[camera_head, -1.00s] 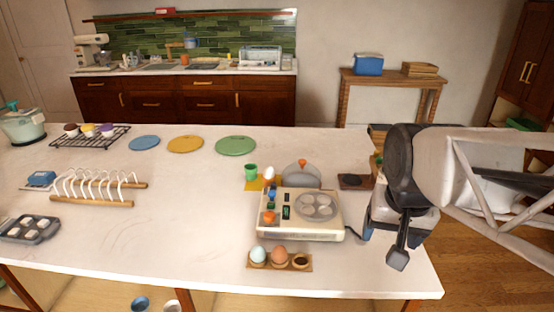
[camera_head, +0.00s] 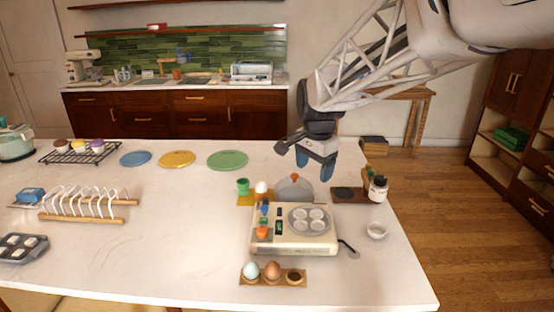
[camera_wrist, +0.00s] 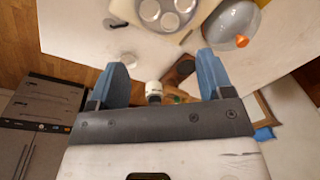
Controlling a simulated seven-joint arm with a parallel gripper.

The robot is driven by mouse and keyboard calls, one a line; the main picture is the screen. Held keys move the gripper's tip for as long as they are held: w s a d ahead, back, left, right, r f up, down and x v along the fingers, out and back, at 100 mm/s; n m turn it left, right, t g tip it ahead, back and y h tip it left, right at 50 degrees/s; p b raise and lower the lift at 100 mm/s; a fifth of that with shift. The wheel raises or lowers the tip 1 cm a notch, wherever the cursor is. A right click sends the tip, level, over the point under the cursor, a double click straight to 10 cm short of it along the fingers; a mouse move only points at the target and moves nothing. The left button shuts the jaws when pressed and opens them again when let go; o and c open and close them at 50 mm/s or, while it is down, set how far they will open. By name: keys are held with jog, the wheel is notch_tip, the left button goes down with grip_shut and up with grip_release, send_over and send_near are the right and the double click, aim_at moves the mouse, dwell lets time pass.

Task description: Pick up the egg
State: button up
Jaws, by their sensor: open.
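A pale blue egg (camera_head: 251,271) and a brown egg (camera_head: 272,270) sit in a wooden holder (camera_head: 257,282) at the table's front; its right hole is empty. A white egg (camera_head: 261,188) stands beside a green cup (camera_head: 243,186) on a yellow mat, behind the egg cooker. My gripper (camera_head: 315,163) is open and empty, raised over the back right of the table, beyond the grey lid. Its blue fingers are apart in the wrist view (camera_wrist: 162,62), with no egg visible between them. The eggs are out of sight there.
The cream egg cooker (camera_head: 290,240) stands between my gripper and the front holder. The grey lid (camera_head: 294,188) is behind it. A white bottle (camera_head: 378,189) and small bowl (camera_head: 376,231) stand right.

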jog(key=w+a+f+m, duration=0.45)
jog(key=w+a, duration=0.35)
jog(key=w, duration=0.4)
jog(key=m+g, duration=0.1)
jog(key=m, duration=0.1)
send_over(261, 182)
jog(key=f, duration=0.5)
jog(key=shift+w+a+f, duration=0.15)
jog(key=shift+w+f, duration=0.15)
jog(key=shift+f, duration=0.1)
jog(key=shift+f, duration=0.1)
jog(key=shift+f, duration=1.2)
jog(key=shift+f, duration=0.1)
jog(key=shift+f, duration=2.5)
jog(key=shift+c, duration=0.4)
jog(key=c, duration=0.7)
